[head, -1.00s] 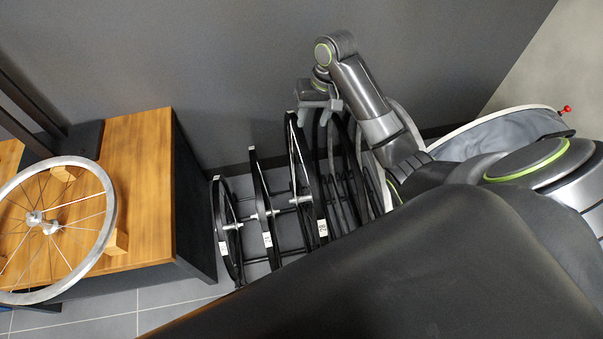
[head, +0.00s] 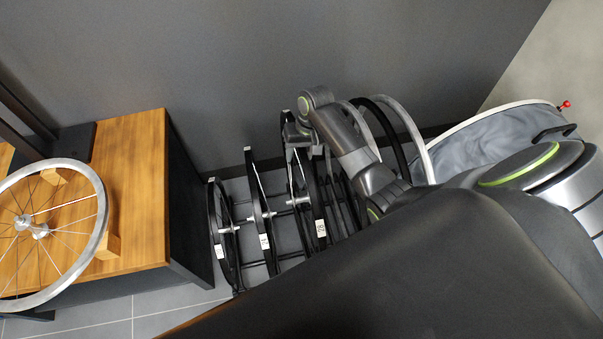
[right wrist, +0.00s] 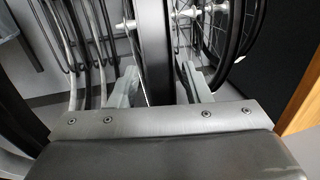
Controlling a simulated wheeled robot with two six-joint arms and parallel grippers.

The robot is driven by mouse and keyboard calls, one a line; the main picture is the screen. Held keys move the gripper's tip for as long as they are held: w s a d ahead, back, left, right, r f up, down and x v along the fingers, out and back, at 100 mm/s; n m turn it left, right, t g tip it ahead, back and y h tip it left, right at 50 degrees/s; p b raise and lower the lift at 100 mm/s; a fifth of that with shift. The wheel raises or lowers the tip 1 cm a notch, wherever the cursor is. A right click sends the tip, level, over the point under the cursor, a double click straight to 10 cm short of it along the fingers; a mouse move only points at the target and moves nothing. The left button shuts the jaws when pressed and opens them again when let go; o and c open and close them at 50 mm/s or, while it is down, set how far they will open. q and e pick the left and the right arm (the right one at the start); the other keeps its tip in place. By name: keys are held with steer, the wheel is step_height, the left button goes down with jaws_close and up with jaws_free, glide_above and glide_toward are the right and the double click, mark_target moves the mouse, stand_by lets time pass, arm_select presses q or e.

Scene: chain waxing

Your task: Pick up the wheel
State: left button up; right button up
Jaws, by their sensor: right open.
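Several black-tyred wheels stand upright side by side in a floor rack. My right gripper (head: 304,145) is open at the top of one wheel with a white tag (head: 320,228), right of two other tagged wheels. In the right wrist view, the open fingers of my right gripper (right wrist: 160,86) stand on either side of a dark tyre (right wrist: 154,45), which lies between them. Contact with the tyre cannot be told. My right arm hides part of the rack. A separate silver-rimmed wheel (head: 99,235) without a tyre lies on the wooden table. My left gripper is not in view.
Two tagged wheels (head: 217,222) (head: 258,190) stand close to the left. The wooden table (head: 145,150) with wooden blocks is further left. A grey wall (head: 200,60) is behind the rack. A grey fabric bin (head: 485,150) with a pale rim stands at the right.

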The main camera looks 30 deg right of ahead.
steer(key=shift+f, duration=0.25)
steer(key=shift+f+p, duration=0.25)
steer(key=shift+p, duration=0.1)
stand_by(0.5)
jaws_close()
steer(key=shift+w+r, duration=0.1)
stand_by(1.2)
